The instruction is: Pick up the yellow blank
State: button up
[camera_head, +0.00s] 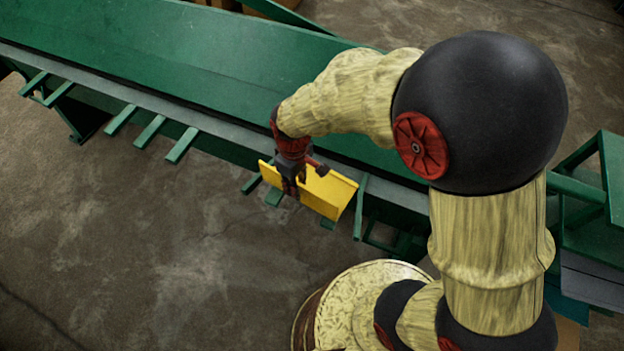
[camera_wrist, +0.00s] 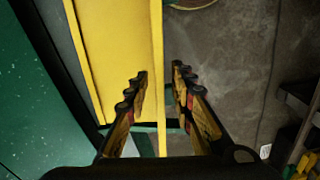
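The yellow blank (camera_head: 328,192) is a long, bent sheet at the front edge of the green machine in the head view. In the wrist view the yellow blank (camera_wrist: 112,50) runs up the picture, with a broad face on the left and a narrow upright edge on its right. My gripper (camera_wrist: 160,80) is open, one finger on each side of that edge, with small gaps seen between fingers and sheet. In the head view my gripper (camera_head: 290,187) is down at the blank and hides part of it.
The long green machine (camera_head: 180,55) crosses the back, with a grey strip and several green brackets (camera_head: 150,131) along its front. A green frame (camera_head: 585,185) stands at the right. Bare concrete floor (camera_head: 130,230) lies open at the front left.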

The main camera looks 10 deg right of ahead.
notch_tip(320, 180, down, 4)
jog(key=shift+s+a+f+b, duration=0.1)
jog(key=shift+b, duration=0.6)
jog(key=shift+c, duration=1.1)
jog(key=c, duration=0.4)
grip_shut()
